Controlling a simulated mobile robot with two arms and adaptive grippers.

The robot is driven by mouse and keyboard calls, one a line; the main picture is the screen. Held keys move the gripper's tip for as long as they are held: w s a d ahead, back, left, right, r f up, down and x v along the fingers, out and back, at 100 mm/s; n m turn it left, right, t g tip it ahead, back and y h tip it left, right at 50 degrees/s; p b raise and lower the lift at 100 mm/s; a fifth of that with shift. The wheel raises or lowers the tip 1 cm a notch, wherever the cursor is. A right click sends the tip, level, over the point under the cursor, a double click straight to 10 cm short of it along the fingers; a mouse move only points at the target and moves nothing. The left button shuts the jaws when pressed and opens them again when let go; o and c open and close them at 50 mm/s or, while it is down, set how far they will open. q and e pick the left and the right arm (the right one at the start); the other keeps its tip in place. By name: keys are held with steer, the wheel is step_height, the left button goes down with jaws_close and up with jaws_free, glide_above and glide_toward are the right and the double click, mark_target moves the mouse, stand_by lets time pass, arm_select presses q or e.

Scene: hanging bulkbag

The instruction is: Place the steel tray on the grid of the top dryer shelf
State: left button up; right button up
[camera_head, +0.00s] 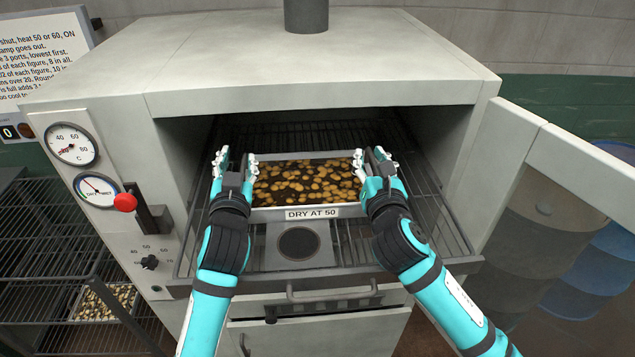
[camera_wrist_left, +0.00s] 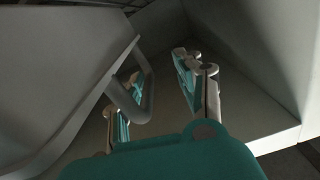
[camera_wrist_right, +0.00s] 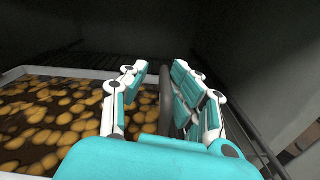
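The steel tray (camera_head: 270,213), filled with round yellow-brown pieces and labelled "DRY AT 50", is inside the dryer's opening over the wire shelf grid (camera_head: 350,245). I cannot tell whether it rests on the grid. My left gripper (camera_head: 235,163) is at its left end. In the left wrist view its open fingers (camera_wrist_left: 160,95) stand on both sides of a grey loop handle (camera_wrist_left: 133,98). My right gripper (camera_head: 373,163) is at the right end. In the right wrist view its fingers (camera_wrist_right: 155,85) are apart, with a dark handle (camera_wrist_right: 167,98) between them.
The dryer door (camera_head: 565,165) stands open at right, near blue drums (camera_head: 600,270). Dials and a red knob (camera_head: 125,202) are at left. A wire rack (camera_head: 40,275) holds another tray (camera_head: 105,302). A square plate with a dark disc (camera_head: 298,243) shows in front of the tray.

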arm_select(q)
steer(key=shift+f, duration=0.1)
steer(key=shift+s+d, duration=0.1)
steer(key=shift+s, duration=0.15)
steer(key=s, duration=0.7)
steer(key=shift+d, duration=0.25)
arm_select(e)
steer(key=shift+r, duration=0.1)
steer(key=shift+a, duration=0.1)
steer(key=o, duration=0.9)
steer(key=shift+c, duration=0.2)
steer(key=shift+s, duration=0.15)
steer(key=s, duration=0.8)
steer(key=s+d, duration=0.1)
steer(key=s, duration=0.3)
